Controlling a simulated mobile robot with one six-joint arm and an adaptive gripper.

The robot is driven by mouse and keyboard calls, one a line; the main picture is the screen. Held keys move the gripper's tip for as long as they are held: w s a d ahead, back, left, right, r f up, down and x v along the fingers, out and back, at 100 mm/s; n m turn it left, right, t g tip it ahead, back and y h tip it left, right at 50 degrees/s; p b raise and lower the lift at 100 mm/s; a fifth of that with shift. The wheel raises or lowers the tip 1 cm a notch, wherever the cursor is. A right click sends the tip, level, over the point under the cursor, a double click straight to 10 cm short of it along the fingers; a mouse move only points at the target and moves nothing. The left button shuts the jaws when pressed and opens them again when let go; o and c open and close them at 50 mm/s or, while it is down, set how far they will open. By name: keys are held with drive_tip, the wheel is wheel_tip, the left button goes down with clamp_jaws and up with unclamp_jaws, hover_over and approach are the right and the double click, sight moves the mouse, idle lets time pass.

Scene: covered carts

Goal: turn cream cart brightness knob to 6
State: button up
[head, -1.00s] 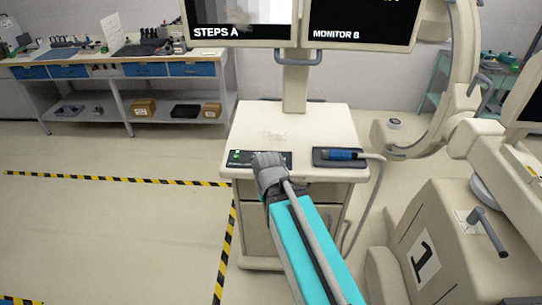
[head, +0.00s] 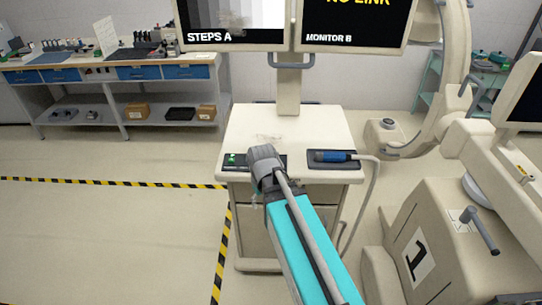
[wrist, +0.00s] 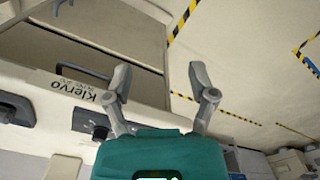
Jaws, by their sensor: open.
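The cream cart (head: 295,128) stands ahead with its flat top and drawers facing me. A dark control panel (head: 236,161) with a green light sits at its front left edge. My gripper (head: 264,168) is in front of this panel and hides its right part, so I see no brightness knob in the head view. In the wrist view a black knob (wrist: 100,132) shows on the dark panel (wrist: 86,120), beside the left finger; its setting is unreadable. My gripper (wrist: 160,84) is open, with nothing between its fingers, and they point out past the cart front.
A black pad (head: 345,166) with a blue-ended cabled tool lies right of the panel. Monitors (head: 235,20) stand above the cart. A cream machine (head: 440,240) is close on the right. A workbench (head: 120,75) is back left; the floor left is clear.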

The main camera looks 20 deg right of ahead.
drive_tip(key=w+d+r+n+p, duration=0.3)
drive_tip(key=w+n, duration=0.2)
drive_tip(key=w, duration=0.2)
drive_tip(key=w+d+r+n+p, duration=0.3)
drive_tip(key=w+n, duration=0.3)
drive_tip(key=w, duration=0.2)
drive_tip(key=w+d+r+n+p, duration=0.4)
drive_tip(key=w+n, duration=0.2)
drive_tip(key=w, duration=0.1)
drive_tip(key=shift+w+r, duration=0.2)
drive_tip(key=shift+r, duration=0.2)
drive_tip(key=shift+f, duration=0.2)
wheel_tip(320, 180, down, 13)
drive_tip(key=b, duration=1.3)
drive_tip(key=shift+f+b, duration=0.2)
drive_tip(key=shift+b, duration=0.1)
clamp_jaws()
